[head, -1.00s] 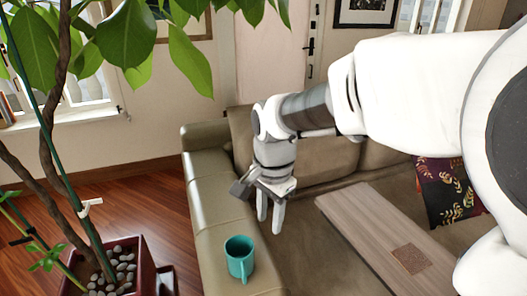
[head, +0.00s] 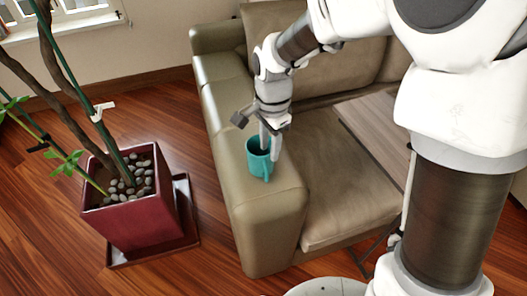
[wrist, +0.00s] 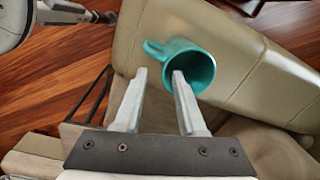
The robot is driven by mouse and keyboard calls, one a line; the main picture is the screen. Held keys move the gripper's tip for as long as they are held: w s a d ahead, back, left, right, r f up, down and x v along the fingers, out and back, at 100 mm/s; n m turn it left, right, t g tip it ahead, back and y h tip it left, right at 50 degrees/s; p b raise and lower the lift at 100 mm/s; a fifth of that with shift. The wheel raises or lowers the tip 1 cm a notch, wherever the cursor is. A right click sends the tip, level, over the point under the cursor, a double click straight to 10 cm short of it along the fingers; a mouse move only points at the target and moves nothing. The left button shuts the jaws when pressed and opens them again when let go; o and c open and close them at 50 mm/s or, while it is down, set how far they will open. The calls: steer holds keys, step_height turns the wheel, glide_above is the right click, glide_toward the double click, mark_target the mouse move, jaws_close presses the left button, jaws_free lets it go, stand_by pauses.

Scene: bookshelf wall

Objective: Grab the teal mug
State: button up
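The teal mug (head: 258,166) stands upright on the sofa's tan armrest (head: 268,205). In the wrist view the mug (wrist: 203,68) shows its open top, with the handle (wrist: 153,48) toward the upper left. My gripper (head: 269,138) is open with nothing between its fingers, right at the mug. In the wrist view my gripper (wrist: 160,75) has its right finger overlapping the mug's mouth and its left finger left of the mug, below the handle. I cannot tell whether the right finger is inside the rim or above it.
A wooden board or tabletop (head: 370,130) lies right of the sofa seat (head: 325,170). A plant in a red square pot (head: 140,225) stands on the wood floor left of the sofa. Bare floor (head: 200,270) lies between them.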

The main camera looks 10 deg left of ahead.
mark_target(268, 163)
steer(key=f, duration=0.2)
steer(key=f+b, duration=0.1)
steer(key=f, duration=0.2)
steer(key=w+f+b, duration=0.1)
steer(key=f, duration=0.1)
steer(key=shift+a+f, duration=0.2)
steer(key=shift+f, duration=0.15)
steer(key=shift+r, duration=0.1)
jaws_close()
stand_by(1.0)
